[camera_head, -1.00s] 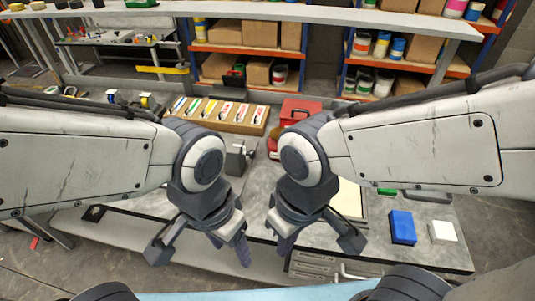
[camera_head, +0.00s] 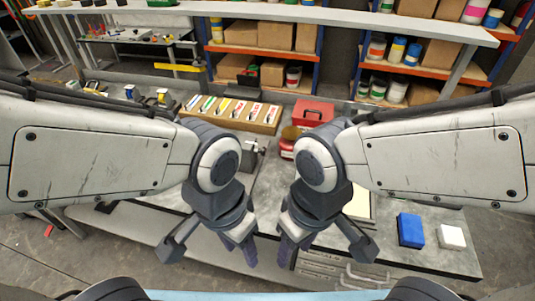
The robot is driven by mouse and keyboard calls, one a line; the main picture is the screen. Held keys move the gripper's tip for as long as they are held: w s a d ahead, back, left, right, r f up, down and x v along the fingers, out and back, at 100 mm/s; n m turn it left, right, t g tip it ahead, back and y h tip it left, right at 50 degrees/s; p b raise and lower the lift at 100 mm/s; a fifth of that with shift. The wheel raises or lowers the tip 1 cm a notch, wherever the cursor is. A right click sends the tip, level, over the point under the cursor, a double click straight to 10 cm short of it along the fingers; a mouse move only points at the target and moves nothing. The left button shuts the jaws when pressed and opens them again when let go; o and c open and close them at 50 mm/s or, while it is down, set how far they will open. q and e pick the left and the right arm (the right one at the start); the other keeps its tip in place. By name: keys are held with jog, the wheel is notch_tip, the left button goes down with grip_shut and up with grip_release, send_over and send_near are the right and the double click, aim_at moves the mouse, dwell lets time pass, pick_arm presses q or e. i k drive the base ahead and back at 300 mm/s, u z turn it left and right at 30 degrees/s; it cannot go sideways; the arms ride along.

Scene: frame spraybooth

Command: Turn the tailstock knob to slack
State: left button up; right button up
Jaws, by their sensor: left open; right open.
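A small grey metal fixture (camera_head: 256,150) stands on the workbench (camera_head: 408,200) between my two arms. It may be the tailstock, but a separate knob is too small to make out, and my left arm covers part of that area. My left gripper (camera_head: 211,254) hangs open and empty over the front edge of the bench. My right gripper (camera_head: 326,249) is open and empty beside it, over the front edge and drawers. Neither gripper touches the fixture.
A red toolbox (camera_head: 313,113) and a wooden rack of coloured items (camera_head: 232,113) stand at the back. Shelves with boxes and cans are behind.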

aim_at(263, 152)
jog(key=k, duration=0.4)
jog(key=u, duration=1.5)
jog(key=i, duration=0.8)
jog(key=z, duration=2)
